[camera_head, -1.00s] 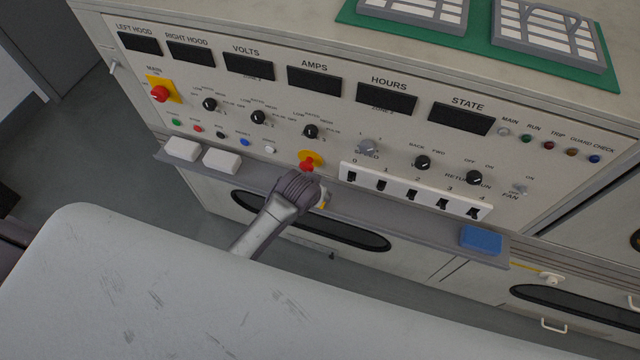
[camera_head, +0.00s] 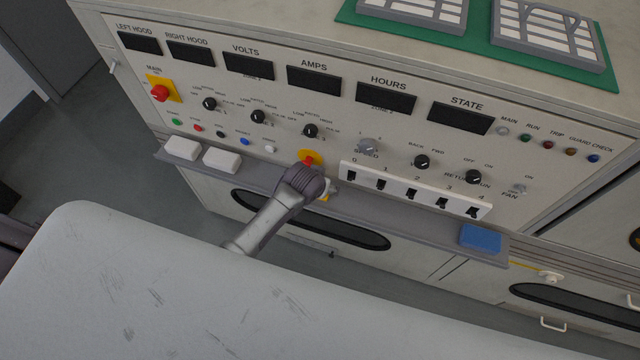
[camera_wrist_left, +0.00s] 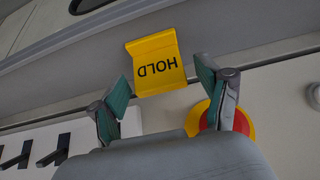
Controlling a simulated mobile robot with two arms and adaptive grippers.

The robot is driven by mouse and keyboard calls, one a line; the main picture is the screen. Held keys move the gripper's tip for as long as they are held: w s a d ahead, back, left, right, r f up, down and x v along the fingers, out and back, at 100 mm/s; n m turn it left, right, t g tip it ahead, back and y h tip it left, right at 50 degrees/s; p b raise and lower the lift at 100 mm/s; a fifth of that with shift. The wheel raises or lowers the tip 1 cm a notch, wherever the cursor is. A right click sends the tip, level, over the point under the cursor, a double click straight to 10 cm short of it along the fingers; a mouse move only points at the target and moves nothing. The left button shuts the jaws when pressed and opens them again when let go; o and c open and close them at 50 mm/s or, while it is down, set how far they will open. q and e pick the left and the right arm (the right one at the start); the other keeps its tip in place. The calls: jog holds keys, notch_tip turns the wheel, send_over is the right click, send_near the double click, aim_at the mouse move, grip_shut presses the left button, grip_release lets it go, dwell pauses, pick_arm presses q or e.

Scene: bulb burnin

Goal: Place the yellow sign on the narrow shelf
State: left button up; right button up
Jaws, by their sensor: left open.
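The yellow sign (camera_wrist_left: 158,58) with "HOLD" on it shows upside down in the left wrist view. It stands at the narrow grey shelf (camera_wrist_left: 225,62), just beyond my left fingertips. My left gripper (camera_wrist_left: 163,82) is open, its green-padded fingers on either side of the sign's near end, with gaps showing. In the head view my left wrist covers most of the sign; only a small yellow piece (camera_head: 325,196) shows beside it, over the shelf (camera_head: 380,216). My right gripper is not in view.
A red stop button on a yellow collar (camera_head: 309,158) sits right by my left gripper. A white switch strip (camera_head: 412,191) is to its right. Two white blocks (camera_head: 221,161) and a blue block (camera_head: 480,238) are on the shelf, with bare shelf between.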

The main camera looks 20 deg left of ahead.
pick_arm(q)
jog(key=shift+r, duration=0.1)
jog(key=v, duration=1.2)
jog(key=s+a+f+g, duration=0.1)
jog(key=s+f, duration=0.3)
jog(key=f, duration=0.5)
jog(key=s+a+f+m+g, duration=0.1)
jog(key=s+a+f, duration=0.1)
jog(key=s+f, duration=0.45)
jog(key=s+a+f+g, duration=0.1)
jog(key=s+f, duration=0.2)
jog(key=f, duration=0.7)
jog(key=s+a+f, duration=0.1)
jog(key=s+f, duration=0.3)
jog(key=s, duration=0.4)
jog(key=s+a+f+g, duration=0.1)
jog(key=s+f, duration=0.3)
jog(key=s, duration=0.4)
jog(key=s+a+f+g, duration=0.1)
jog(key=s+f, duration=0.3)
jog(key=s, duration=0.4)
jog(key=shift+a+m+p, duration=0.4)
jog(key=shift+a+p, duration=0.05)
jog(key=shift+a, duration=0.35)
